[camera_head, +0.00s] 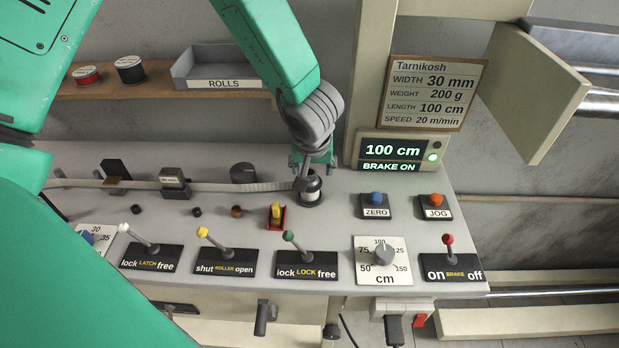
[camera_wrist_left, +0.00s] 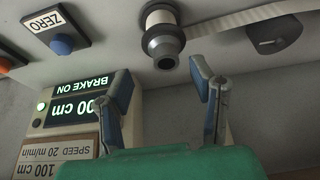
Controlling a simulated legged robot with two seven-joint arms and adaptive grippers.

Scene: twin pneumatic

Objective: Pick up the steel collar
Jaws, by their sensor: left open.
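A short upright post (camera_head: 310,195) stands on the grey panel top, with a pale band and dark grey ring parts. It also shows in the wrist view (camera_wrist_left: 162,38), where a grey ring sits around its end. This ring looks like the steel collar, but I cannot tell for sure. My left gripper (camera_head: 312,162) is directly above the post in the head view and partly covers its top. In the wrist view my left gripper (camera_wrist_left: 160,88) has its two fingers wide apart, with nothing between them; the post lies beyond the fingertips. My right gripper is not in view.
A pale strip (camera_head: 225,187) runs along the panel to the post. Levers (camera_head: 295,243), a dial (camera_head: 383,253) and the ZERO button (camera_head: 376,200) stand in front and to the right. A lit display box (camera_head: 393,151) stands right of the gripper. A ROLLS tray (camera_head: 222,68) is behind.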

